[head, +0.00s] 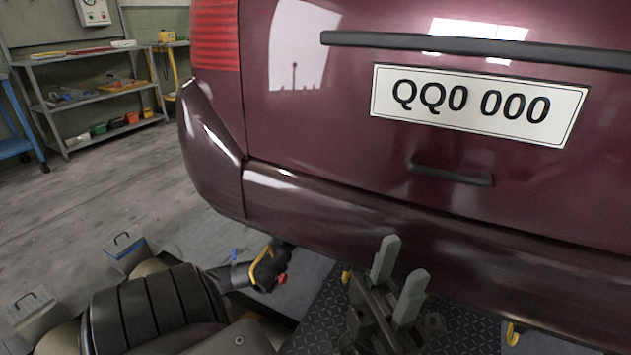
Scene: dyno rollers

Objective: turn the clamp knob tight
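A small red knob (282,279) shows on the right side of a dark hose nozzle (241,274) with a yellow loop handle (263,264), low under the left end of the car's bumper. It appears to be the clamp knob; how tight it is cannot be seen. My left gripper (400,268) is to the right of the knob and apart from it. Its two grey fingers point up and are spread with nothing between them. My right gripper is not in view.
The maroon car's rear bumper (340,215) overhangs just behind my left gripper. A dark tread plate (318,318) lies below, with yellow hooks (512,333) near it. Grey boxes (124,252) stand at left. Shelves (95,95) stand far left; the floor between is clear.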

